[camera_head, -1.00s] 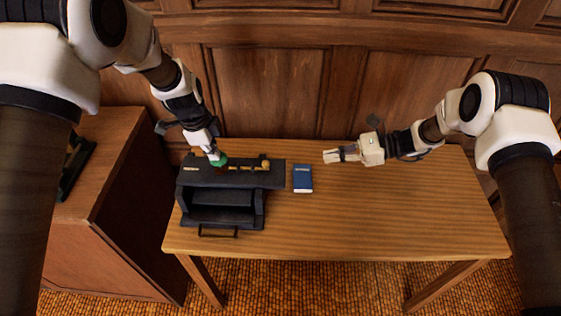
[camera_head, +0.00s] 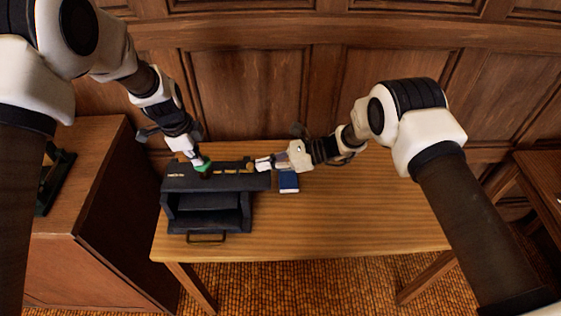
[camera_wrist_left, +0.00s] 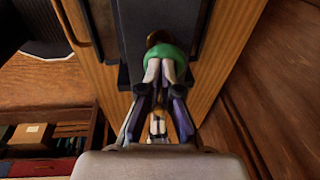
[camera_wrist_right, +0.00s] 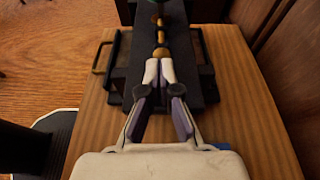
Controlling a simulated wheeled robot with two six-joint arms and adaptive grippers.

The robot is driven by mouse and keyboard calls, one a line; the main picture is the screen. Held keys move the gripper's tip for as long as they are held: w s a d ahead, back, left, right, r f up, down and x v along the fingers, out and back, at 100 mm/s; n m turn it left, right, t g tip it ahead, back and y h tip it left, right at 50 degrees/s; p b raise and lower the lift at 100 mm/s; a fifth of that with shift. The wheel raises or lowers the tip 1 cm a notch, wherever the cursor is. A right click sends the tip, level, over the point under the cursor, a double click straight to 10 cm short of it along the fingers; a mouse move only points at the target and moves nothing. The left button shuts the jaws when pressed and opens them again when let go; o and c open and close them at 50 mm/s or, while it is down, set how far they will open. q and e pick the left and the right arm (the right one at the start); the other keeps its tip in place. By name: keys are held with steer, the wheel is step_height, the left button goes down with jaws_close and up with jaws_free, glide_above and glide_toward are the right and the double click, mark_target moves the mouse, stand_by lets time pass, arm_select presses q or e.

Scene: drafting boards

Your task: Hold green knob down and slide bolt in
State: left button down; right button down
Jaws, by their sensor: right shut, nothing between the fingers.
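The green knob (camera_head: 204,167) is on top of the black box (camera_head: 180,183), near its left part. My left gripper (camera_head: 199,160) is shut with its fingertips on top of the knob. In the left wrist view, the knob (camera_wrist_left: 170,52) shows round the fingertips (camera_wrist_left: 163,72), wider than both together. The brass bolt (camera_head: 232,169) lies along the top of the box, right of the knob. My right gripper (camera_head: 257,164) is shut and empty at the bolt's right end. In the right wrist view, its fingertips (camera_wrist_right: 159,70) are close to the bolt's end (camera_wrist_right: 160,52); contact is unclear.
A blue book (camera_head: 288,182) lies on the table just right of the box, below my right gripper. The box has an open front and a handle (camera_head: 206,238). The table (camera_head: 340,225) is clear to the right. A wooden cabinet (camera_head: 95,205) stands on the left.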

arm_select(q)
steer(key=shift+s+f, duration=0.3)
steer(key=shift+f, duration=0.1)
arm_select(e)
steer(key=shift+a+f, duration=0.1)
steer(key=shift+a, duration=1.15)
arm_select(q)
steer(key=shift+d, duration=0.1)
arm_select(e)
steer(key=f+v, duration=0.1)
steer(key=v, duration=1.3)
steer(key=shift+s+d, duration=0.2)
steer(key=shift+d, duration=0.05)
arm_select(q)
steer(key=shift+r, duration=0.1)
arm_select(e)
steer(key=shift+r, duration=0.15)
